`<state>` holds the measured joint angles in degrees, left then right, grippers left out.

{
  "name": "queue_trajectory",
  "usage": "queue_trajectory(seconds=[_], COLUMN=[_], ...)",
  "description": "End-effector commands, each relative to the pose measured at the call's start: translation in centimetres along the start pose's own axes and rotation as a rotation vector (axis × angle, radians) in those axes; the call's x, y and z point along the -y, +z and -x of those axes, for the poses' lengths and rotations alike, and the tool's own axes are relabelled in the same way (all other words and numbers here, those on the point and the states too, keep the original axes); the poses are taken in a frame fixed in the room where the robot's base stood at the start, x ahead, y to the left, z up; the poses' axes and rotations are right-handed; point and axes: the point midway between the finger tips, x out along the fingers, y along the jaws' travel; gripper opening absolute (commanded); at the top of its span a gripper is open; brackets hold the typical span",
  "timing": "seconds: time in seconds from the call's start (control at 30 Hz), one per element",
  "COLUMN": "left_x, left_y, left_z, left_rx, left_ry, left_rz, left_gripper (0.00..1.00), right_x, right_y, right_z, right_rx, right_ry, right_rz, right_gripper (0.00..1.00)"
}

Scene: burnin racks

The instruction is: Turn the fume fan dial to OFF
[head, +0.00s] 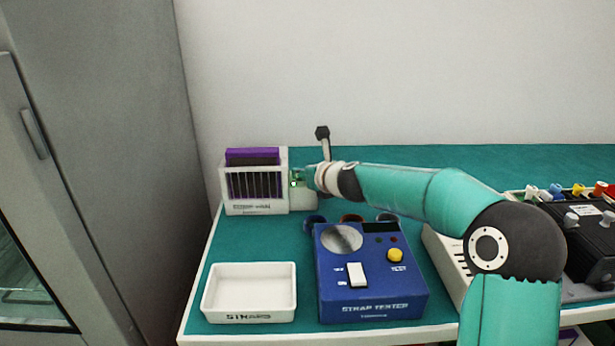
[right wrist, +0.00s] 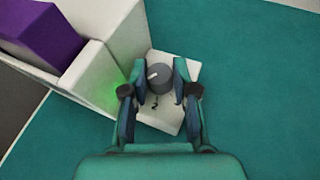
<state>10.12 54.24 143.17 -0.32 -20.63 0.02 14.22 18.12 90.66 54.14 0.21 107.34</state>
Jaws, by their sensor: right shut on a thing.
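The fume fan dial (right wrist: 160,78) is a dark grey round knob with a white pointer mark, on a pale panel (right wrist: 160,115) in the right wrist view. The pointer mark is on the knob's left side. A dark mark like a "2" shows on the panel below the knob; no OFF label is readable. My right gripper (right wrist: 159,72) is shut on the dial, one finger on each side. In the head view my right gripper (head: 308,178) is at the small pale fan box (head: 302,201), and hides the dial. My left gripper is not in view.
A white rack (head: 257,208) with purple-topped items stands against the fan box. A green glow (right wrist: 130,92) shows beside the left finger. In front are a blue strap tester (head: 372,290) and a white tray (head: 249,315). Green bench is clear right of the panel.

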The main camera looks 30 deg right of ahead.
Motion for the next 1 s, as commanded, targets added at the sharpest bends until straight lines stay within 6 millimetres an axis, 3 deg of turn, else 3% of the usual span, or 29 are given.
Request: queue_trajectory(seconds=[0.2, 0.37, 0.67, 1.0], left_x=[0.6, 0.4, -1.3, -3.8], left_y=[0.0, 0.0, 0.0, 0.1], left_z=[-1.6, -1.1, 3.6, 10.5], left_rx=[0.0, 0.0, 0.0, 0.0], left_ry=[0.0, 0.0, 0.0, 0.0], left_rz=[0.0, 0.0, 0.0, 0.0], left_gripper=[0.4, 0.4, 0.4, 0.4], right_x=[0.5, 0.6, 0.7, 0.8], right_y=[-0.3, 0.1, 0.9, 1.2], right_z=[-0.1, -0.1, 0.1, 0.1], right_rx=[-0.007, -0.016, -0.029, -0.035], right_ry=[0.133, 0.268, 0.515, 0.724], right_rz=[0.056, 0.11, 0.213, 0.298], right_gripper=[0.0, 0.0, 0.0, 0.0])
